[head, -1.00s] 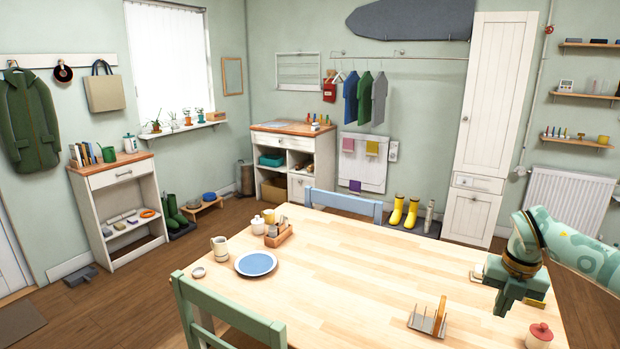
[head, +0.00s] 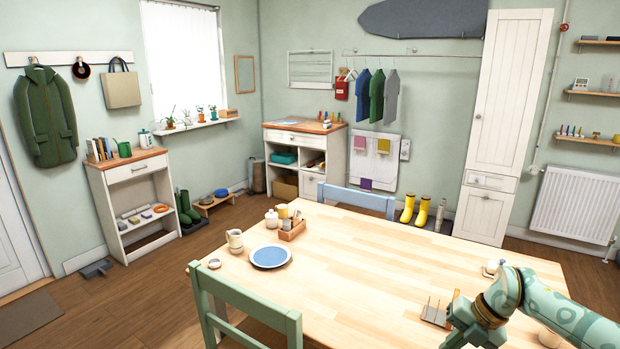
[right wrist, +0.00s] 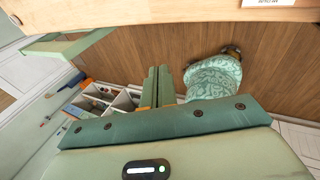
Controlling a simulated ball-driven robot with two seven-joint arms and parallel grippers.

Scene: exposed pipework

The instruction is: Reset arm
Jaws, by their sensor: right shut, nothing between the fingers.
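My right gripper (head: 462,335) is at the lower right of the head view, at the table's near right part. Its arm comes in from the right edge. In the right wrist view its two green fingers (right wrist: 158,84) lie side by side, shut with nothing between them. A toast rack (head: 433,313) stands on the wooden table (head: 350,265), just behind and left of the gripper in the picture. I cannot tell if they touch. My left gripper is not in view.
A blue plate (head: 270,256), a jug (head: 234,240) and a wooden caddy (head: 292,230) stand at the table's left. A white cup (head: 492,268) is behind my right arm. A green chair (head: 245,305) is at the near left. The table's middle is clear.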

